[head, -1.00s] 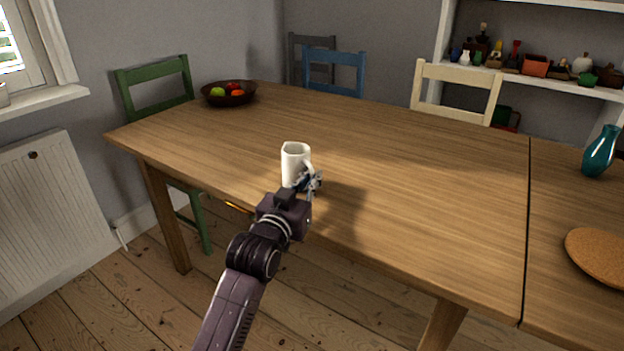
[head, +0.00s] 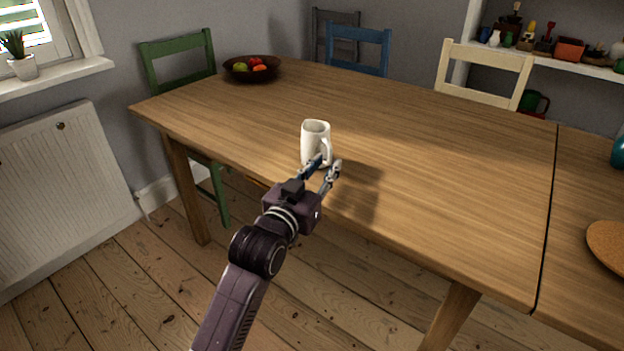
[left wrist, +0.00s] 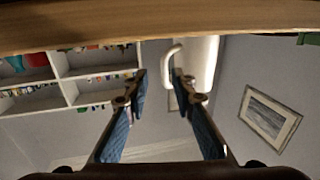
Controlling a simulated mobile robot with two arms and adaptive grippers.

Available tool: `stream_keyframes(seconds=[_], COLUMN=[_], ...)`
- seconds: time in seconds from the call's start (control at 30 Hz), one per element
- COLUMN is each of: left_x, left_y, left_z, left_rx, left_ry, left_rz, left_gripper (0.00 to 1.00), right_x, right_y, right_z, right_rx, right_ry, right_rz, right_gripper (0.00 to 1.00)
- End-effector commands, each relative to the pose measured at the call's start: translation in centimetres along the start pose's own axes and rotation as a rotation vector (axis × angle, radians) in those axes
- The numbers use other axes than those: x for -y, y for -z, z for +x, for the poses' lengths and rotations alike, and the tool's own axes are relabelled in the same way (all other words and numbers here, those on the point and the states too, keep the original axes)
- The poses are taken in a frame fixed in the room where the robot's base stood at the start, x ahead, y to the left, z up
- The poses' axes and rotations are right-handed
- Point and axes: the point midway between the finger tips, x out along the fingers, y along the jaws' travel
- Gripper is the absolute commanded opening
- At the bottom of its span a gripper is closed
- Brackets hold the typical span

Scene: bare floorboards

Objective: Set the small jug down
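The small white jug (head: 314,140) stands upright on the wooden table (head: 420,150), near its front edge. Its handle is on the side toward my gripper. My left gripper (head: 328,164) is open just in front of the jug, its two fingers spread near the handle. In the left wrist view, which is upside down, the spread blue-padded fingers (left wrist: 160,80) point at the jug (left wrist: 200,62), whose handle shows by the right finger. Whether a finger touches the handle I cannot tell. My right gripper is not in view.
A dark fruit bowl (head: 236,77) sits at the table's far left corner. A cork mat (head: 608,244) and a teal vase (head: 618,150) are at the right. Green (head: 178,48), blue (head: 357,34) and cream (head: 484,58) chairs stand around. The table's middle is clear.

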Motion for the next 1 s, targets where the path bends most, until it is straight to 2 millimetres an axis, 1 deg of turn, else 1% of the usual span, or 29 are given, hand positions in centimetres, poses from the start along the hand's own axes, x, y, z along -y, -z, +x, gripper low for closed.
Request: stream_keyframes(seconds=[0.03,0.1,0.2,0.33,0.5,0.7,0.77,0.83,0.87,0.97,1.0], left_x=[0.0,0.0,0.0,0.0,0.0,0.0,0.1,0.4,0.7,1.8,2.3], left_y=[0.1,0.1,0.1,0.0,0.1,0.0,-0.3,-1.8,-3.0,-8.8,-11.7], left_z=[-1.1,-2.4,-4.2,-5.9,-7.1,-7.3,-7.3,-7.9,-8.3,-11.0,-12.7], left_rx=[0.001,0.000,0.001,0.001,-0.001,0.000,0.008,0.046,0.076,0.230,0.311], left_ry=[0.000,0.000,-0.001,-0.001,-0.001,-0.001,0.001,0.011,0.018,0.053,0.071], left_rz=[0.001,0.001,0.001,0.001,0.001,0.000,-0.001,-0.006,-0.010,-0.030,-0.039], left_gripper=[0.24,0.24,0.24,0.24,0.24,0.24,0.24,0.24,0.24,0.24,0.24], right_x=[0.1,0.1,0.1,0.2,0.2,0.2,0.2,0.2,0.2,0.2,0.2], right_y=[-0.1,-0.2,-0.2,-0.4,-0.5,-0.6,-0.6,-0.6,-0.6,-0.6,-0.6], right_z=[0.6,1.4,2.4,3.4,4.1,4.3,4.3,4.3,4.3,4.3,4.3], right_rx=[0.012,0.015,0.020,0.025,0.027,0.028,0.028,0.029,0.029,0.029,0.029], right_ry=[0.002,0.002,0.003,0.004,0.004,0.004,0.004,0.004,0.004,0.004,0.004], right_rz=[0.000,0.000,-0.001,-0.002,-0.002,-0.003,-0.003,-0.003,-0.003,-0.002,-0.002], right_gripper=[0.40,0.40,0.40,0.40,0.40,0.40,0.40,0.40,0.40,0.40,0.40])
